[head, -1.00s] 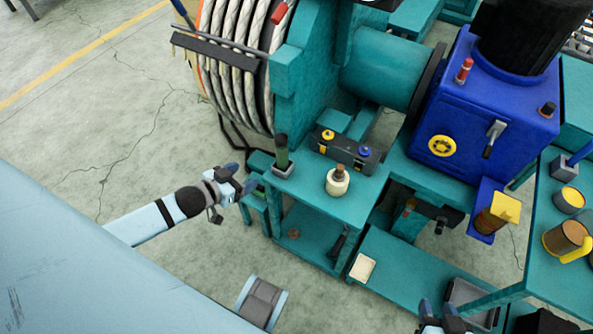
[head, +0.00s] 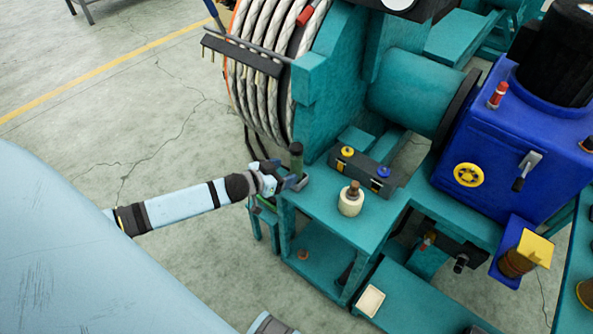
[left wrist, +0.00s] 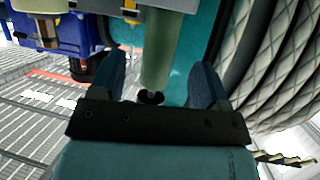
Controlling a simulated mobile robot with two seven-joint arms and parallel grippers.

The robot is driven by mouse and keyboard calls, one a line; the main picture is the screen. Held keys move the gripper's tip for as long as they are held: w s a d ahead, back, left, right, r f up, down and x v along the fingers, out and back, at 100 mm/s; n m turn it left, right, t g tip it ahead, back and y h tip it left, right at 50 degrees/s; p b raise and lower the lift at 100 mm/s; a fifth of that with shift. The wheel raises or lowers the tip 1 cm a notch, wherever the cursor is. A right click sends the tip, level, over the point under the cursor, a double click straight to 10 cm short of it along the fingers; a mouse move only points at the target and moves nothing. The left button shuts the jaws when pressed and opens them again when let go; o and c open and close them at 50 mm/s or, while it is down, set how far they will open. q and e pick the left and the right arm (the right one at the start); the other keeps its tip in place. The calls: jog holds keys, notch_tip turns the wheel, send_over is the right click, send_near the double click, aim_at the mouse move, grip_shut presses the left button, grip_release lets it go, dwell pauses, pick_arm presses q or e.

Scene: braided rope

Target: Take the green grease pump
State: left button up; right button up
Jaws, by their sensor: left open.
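The green grease pump (head: 296,157) stands upright in a small holder at the left corner of the teal bench (head: 335,215). My left gripper (head: 286,177) is at the pump, coming in from the left. In the left wrist view the green body of the pump (left wrist: 160,45) lies between the two dark blue fingers of my left gripper (left wrist: 160,85). The fingers are open, with gaps on both sides of the pump. A dark round end with a small tip shows at the pump's near end.
A white pot with a brown top (head: 351,200) stands right of the pump. A dark control box (head: 362,170) with yellow and blue knobs sits behind it. The large cable drum (head: 262,85) rises close behind my left gripper. Open floor (head: 150,150) lies to the left.

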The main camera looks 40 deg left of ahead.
aim_at(296, 169)
pick_arm(q)
jog(key=x, duration=0.2)
jog(key=b+x, duration=0.1)
jog(key=x, duration=0.2)
jog(key=shift+w+f+b, duration=0.25)
jog(key=shift+f+b, duration=0.05)
jog(key=shift+f, duration=0.15)
grip_shut()
